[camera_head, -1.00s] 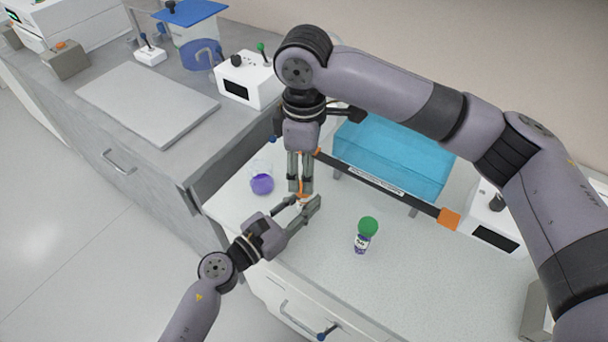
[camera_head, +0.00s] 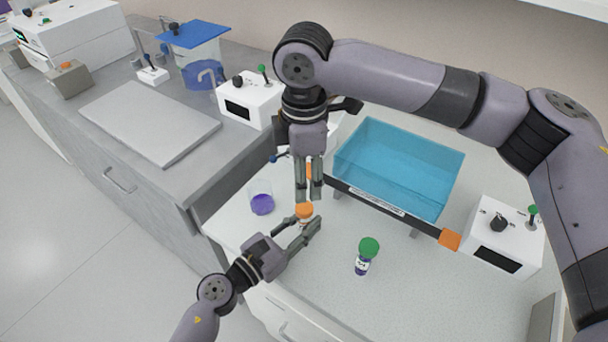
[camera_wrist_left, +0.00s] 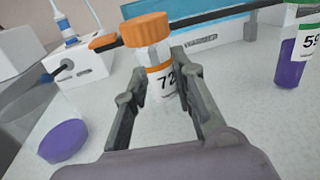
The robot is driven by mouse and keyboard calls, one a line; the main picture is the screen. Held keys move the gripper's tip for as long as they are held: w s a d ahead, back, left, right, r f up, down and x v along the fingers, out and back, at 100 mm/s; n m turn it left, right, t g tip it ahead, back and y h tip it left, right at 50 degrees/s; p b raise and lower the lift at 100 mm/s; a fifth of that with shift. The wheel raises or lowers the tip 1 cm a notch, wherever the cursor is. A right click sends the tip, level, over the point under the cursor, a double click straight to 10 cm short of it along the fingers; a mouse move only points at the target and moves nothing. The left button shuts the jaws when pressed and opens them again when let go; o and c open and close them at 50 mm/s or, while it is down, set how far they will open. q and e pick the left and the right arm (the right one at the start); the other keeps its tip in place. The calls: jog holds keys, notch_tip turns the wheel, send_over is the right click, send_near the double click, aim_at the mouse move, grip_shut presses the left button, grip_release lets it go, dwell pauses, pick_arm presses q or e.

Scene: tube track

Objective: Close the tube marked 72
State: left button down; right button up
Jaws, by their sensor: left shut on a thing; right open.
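The tube marked 72 (camera_wrist_left: 165,82) stands upright in the left wrist view, with an orange band and an orange cap (camera_wrist_left: 146,29) on its top. How tightly the cap sits cannot be told. My left gripper (camera_wrist_left: 160,88) is shut on the tube's body, below the cap. In the head view the orange cap (camera_head: 304,210) shows above the left gripper (camera_head: 302,228), which hides much of the tube. My right gripper (camera_head: 308,194) points down just above the cap, open and empty, with its fingers clear of it.
A green-capped tube (camera_head: 364,258) stands to the right; its label starts with 5 in the left wrist view (camera_wrist_left: 307,43). A beaker with purple liquid (camera_head: 262,203) is at left. A blue tank (camera_head: 400,165) and a white box (camera_head: 500,240) stand behind. The front right counter is clear.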

aim_at(304, 207)
jog(key=shift+f, duration=0.1)
jog(key=shift+f, duration=3.9)
grip_shut()
jog(key=shift+o, duration=0.7)
grip_release()
notch_tip(304, 207, up, 12)
